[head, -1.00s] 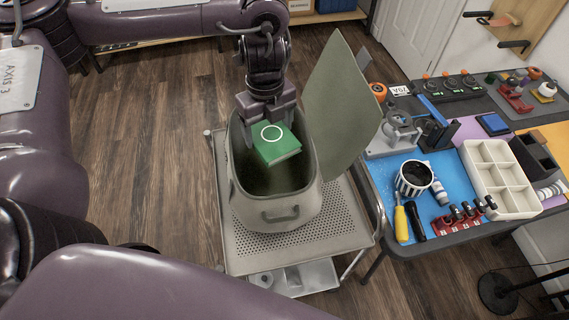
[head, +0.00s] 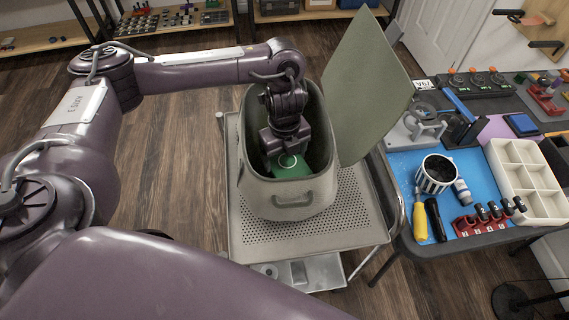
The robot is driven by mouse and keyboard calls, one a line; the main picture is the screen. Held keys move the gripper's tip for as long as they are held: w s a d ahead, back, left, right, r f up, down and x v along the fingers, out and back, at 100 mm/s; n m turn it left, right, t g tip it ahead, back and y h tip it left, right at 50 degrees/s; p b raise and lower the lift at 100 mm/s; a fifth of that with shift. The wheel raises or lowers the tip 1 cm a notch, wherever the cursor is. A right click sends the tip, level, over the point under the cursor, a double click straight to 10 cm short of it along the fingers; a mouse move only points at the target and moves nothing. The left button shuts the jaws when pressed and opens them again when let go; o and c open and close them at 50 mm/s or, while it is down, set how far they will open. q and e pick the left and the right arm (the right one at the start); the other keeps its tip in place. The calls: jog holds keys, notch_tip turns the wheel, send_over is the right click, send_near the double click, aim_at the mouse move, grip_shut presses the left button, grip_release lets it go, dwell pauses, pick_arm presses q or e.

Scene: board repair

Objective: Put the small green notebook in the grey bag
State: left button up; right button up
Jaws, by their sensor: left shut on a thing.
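The small green notebook (head: 290,168) shows in the head view, down inside the opening of the grey bag (head: 290,196). The bag stands on a perforated cart top with its lid (head: 364,85) raised at the right. My left gripper (head: 286,152) reaches down into the bag and is shut on the notebook. The bag's front wall hides the notebook's lower part, so I cannot tell whether it touches the bag's floor. My right gripper is not in view.
The cart top (head: 340,230) has bare room in front of the bag. At the right, a workbench holds a white compartment tray (head: 525,180), a striped cup (head: 436,174), a yellow-handled screwdriver (head: 420,220) and red holders. The raised lid stands close to the arm's right.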

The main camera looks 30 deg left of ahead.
aim_at(284, 159)
pick_arm(q)
notch_tip(284, 159, down, 2)
jog(key=shift+f, duration=0.1)
jog(key=shift+f+b, duration=0.3)
jog(key=shift+b, duration=0.05)
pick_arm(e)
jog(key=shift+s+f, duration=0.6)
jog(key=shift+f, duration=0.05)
pick_arm(q)
jog(key=shift+f, duration=0.15)
jog(key=o, duration=1.1)
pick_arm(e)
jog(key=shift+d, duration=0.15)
